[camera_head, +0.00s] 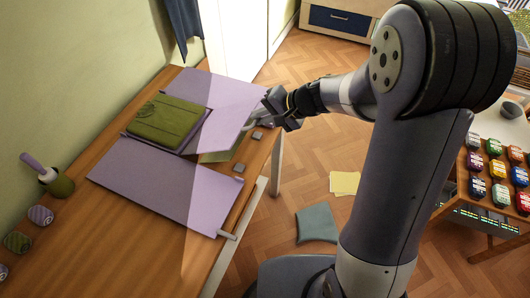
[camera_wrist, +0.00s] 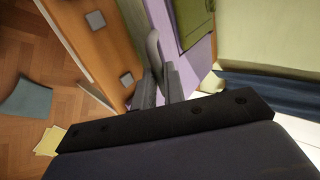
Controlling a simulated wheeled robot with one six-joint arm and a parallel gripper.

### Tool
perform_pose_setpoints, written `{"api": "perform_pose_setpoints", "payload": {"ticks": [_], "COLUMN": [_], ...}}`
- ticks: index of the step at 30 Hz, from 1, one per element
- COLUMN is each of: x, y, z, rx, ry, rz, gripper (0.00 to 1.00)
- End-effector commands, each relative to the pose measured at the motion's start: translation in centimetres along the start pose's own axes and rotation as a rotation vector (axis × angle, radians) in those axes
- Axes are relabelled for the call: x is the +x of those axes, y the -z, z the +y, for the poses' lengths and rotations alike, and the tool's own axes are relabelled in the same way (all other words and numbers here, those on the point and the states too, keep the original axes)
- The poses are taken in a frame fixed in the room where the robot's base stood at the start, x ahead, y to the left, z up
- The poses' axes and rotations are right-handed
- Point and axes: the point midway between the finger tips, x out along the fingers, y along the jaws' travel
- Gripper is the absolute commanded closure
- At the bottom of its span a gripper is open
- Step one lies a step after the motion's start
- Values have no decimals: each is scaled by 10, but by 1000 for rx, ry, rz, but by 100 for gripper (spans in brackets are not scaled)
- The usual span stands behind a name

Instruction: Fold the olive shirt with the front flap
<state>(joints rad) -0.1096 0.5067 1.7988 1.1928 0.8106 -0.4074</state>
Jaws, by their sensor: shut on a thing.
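The olive shirt (camera_head: 165,122) lies folded into a flat rectangle on the lavender folding board (camera_head: 165,185), toward its far left part. Its edge also shows at the top of the wrist view (camera_wrist: 192,22). One lavender flap (camera_head: 228,97) lies on the far right side of the shirt. My gripper (camera_head: 258,117) is at the right edge of the board, shut on a grey curved handle (camera_wrist: 153,48). The gripper partly hides the handle, and I cannot tell for certain which flap it belongs to. Another grey handle (camera_head: 228,236) sticks out from the near panel.
The wooden table (camera_head: 165,245) carries small grey squares (camera_head: 238,168) along its right edge. Rolled cloths (camera_head: 40,214) and a purple-handled item (camera_head: 45,172) stand at left. A teal cloth (camera_head: 317,223) and yellow cloth (camera_head: 344,183) lie on the floor. Coloured tins (camera_head: 497,167) stand at right.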

Motion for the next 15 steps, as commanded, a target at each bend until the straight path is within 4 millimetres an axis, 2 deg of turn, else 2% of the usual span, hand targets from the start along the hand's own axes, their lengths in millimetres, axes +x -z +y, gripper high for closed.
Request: {"api": "perform_pose_setpoints", "payload": {"ticks": [11, 15], "x": [-2, -4], "y": [0, 0], "z": [-5, -18], "rx": [1, -2], "ry": [0, 1], "rz": [1, 0], "gripper": [96, 96]}}
